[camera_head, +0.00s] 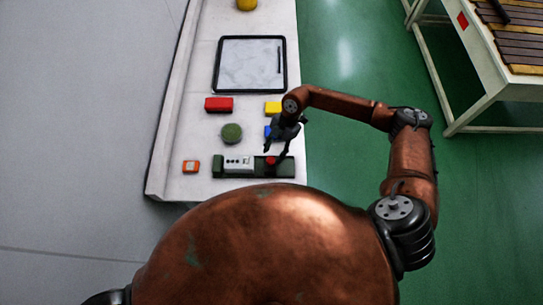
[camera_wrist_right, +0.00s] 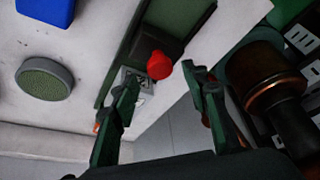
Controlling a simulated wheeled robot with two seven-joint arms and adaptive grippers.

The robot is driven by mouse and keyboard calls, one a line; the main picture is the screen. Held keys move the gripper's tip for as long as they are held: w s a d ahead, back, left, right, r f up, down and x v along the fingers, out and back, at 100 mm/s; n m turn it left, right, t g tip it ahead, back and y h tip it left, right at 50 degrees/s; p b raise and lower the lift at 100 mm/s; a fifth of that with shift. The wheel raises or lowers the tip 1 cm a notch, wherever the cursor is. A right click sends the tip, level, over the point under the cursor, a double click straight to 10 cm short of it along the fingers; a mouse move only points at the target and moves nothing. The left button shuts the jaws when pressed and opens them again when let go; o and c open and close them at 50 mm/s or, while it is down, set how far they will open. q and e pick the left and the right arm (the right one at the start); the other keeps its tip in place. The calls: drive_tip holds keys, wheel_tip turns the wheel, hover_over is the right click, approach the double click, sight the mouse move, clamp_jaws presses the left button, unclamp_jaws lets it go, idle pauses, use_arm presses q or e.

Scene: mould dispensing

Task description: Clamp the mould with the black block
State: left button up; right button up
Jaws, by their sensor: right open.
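A green fixture (camera_head: 218,166) lies near the table's front edge. On it sit a white-and-grey part (camera_head: 238,163), which seems to be the mould, and a red knob (camera_head: 271,160) to its right. In the right wrist view the red knob (camera_wrist_right: 159,66) stands by a black block (camera_wrist_right: 150,42), and a pale part (camera_wrist_right: 135,82) shows beyond it. My right gripper (camera_head: 277,153) is open, above the right end of the fixture. In the right wrist view its fingertips (camera_wrist_right: 162,78) are spread on either side of the knob, apparently apart from it. My left gripper is not visible.
Red (camera_head: 218,104), yellow (camera_head: 273,108) and blue (camera_head: 267,131) blocks, a green disc (camera_head: 231,133) and an orange box (camera_head: 190,166) lie around. A framed tablet (camera_head: 249,64) lies farther back on the white table (camera_head: 205,60).

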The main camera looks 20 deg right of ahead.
sight(270, 163)
drive_tip(key=shift+x, duration=1.5)
drive_tip(key=shift+c, duration=0.3)
clamp_jaws()
drive_tip(key=shift+r, duration=0.1)
